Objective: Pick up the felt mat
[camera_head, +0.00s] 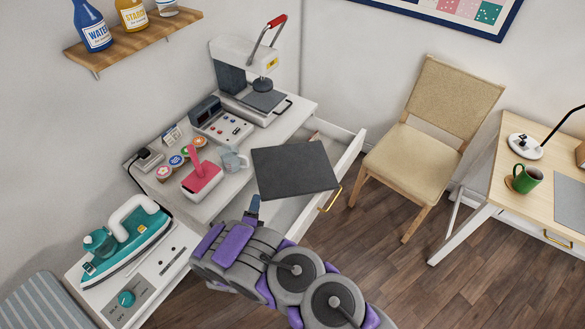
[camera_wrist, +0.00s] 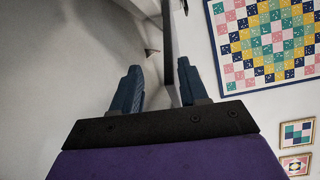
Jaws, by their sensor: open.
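A dark grey flat sheet, which I take for the felt mat (camera_head: 295,172), lies level over the open drawer at the right of the white cabinet. Whether it rests on the drawer's rim is not clear. My gripper (camera_head: 254,206) is at its near left corner. In the wrist view the mat shows edge-on as a thin dark strip (camera_wrist: 168,45) reaching down between the two blue fingers of my gripper (camera_wrist: 160,85), closer to the right finger. The fingers are apart, with a clear gap on the left of the strip.
The white drawer (camera_head: 345,160) stands open, with a yellow handle (camera_head: 334,198). On the cabinet are a heat press (camera_head: 262,95), a pink-topped box (camera_head: 202,177) and a clear jug (camera_head: 232,158). A teal iron (camera_head: 128,240) is at left. A chair (camera_head: 425,140) stands right.

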